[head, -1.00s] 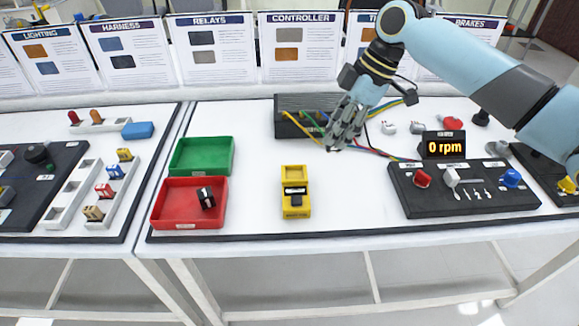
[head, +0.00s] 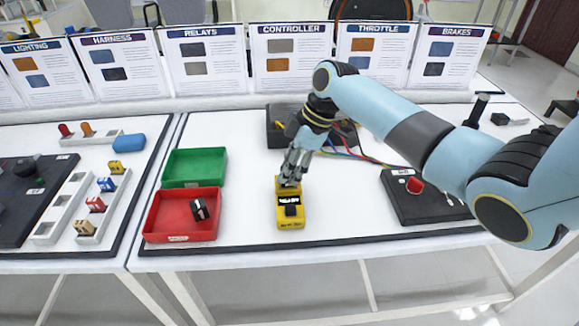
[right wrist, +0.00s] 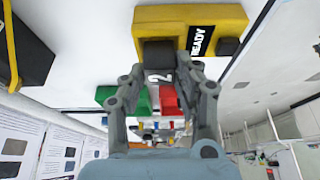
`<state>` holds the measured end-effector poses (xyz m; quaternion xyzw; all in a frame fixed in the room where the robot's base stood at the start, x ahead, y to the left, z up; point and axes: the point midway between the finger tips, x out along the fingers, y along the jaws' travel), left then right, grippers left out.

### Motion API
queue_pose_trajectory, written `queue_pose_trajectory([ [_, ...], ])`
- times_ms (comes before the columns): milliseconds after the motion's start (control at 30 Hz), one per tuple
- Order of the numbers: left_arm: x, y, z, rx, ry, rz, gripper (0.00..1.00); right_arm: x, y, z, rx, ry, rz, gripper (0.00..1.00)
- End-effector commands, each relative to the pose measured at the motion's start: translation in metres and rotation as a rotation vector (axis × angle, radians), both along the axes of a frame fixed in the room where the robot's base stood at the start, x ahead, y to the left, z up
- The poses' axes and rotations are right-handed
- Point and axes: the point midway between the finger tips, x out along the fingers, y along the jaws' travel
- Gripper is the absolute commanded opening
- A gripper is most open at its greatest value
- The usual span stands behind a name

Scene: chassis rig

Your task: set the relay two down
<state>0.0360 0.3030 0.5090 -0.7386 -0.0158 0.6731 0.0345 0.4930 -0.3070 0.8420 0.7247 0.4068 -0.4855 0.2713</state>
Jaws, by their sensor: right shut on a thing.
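Relay two (right wrist: 158,62), a dark block marked with a white 2, is between the fingers of my right gripper (right wrist: 160,88) in the right wrist view. In the head view my right gripper (head: 289,181) points down at the back end of the yellow tester (head: 291,223), hiding its recess and most of the relay. The tester also shows in the right wrist view (right wrist: 185,17), with a READY display beside the relay. The relay overlaps the tester's edge there; I cannot tell whether it is seated. My left gripper is not in view.
A red tray (head: 160,220) with a black-and-white relay (head: 199,209) in it stands left of the tester. An empty green tray (head: 193,166) is behind it. A black box (head: 280,130) with wires is behind my gripper. Bare table lies around the tester.

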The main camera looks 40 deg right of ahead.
Motion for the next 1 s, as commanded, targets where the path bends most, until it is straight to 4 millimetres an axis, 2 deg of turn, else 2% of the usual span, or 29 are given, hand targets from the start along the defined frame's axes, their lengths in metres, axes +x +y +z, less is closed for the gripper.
queue_pose_trajectory([
  [100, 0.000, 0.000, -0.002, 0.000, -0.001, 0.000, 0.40, 0.000, 0.000, -0.003, 0.000, 0.000, -0.001, 0.00],
  [133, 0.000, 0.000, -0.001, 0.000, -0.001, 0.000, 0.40, 0.000, 0.000, -0.003, 0.000, 0.000, -0.001, 0.33],
  [300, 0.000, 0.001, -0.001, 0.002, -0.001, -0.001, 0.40, 0.000, 0.000, -0.002, 0.000, 0.000, -0.001, 0.54],
  [533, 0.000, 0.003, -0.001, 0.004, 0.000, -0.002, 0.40, 0.000, 0.000, -0.002, 0.000, 0.000, -0.001, 0.54],
  [667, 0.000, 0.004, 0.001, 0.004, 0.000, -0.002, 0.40, -0.001, -0.003, 0.006, -0.002, -0.002, -0.001, 0.54],
  [767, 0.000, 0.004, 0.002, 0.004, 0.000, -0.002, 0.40, -0.004, -0.008, 0.021, -0.003, -0.003, -0.001, 0.54],
  [1000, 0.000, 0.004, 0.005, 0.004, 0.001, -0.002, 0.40, -0.015, -0.026, 0.071, -0.005, -0.002, 0.000, 0.54],
])
